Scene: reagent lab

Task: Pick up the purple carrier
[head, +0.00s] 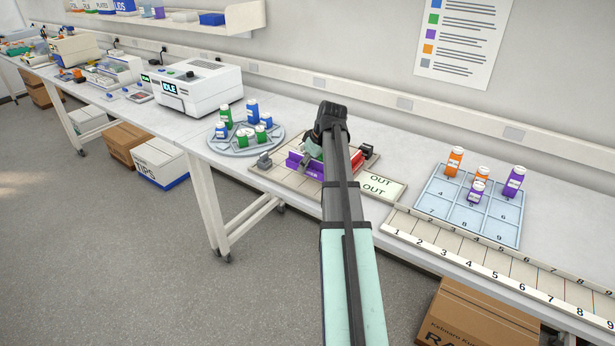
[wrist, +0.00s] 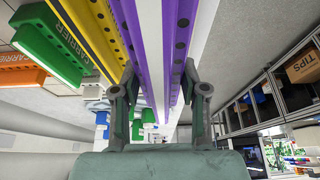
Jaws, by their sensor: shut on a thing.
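The purple carrier (head: 294,164) is on or just above the beige board at the middle of the bench in the head view. My arm hides part of it. In the wrist view, the purple carrier (wrist: 149,38) is a long, narrow piece running between my two fingers. My gripper (wrist: 160,72) is shut on it, one finger on each side. In the head view my gripper (head: 309,158) comes down onto the carrier from above. I cannot tell whether the carrier is clear of the board.
The beige board (head: 263,177) has an OUT label (head: 381,184) at its right. A round rack (head: 277,136) with blue and green bottles stands left. A blue numbered tray (head: 438,205) with orange and purple bottles is right. Yellow (wrist: 84,30) and green (wrist: 45,48) carriers show in the wrist view.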

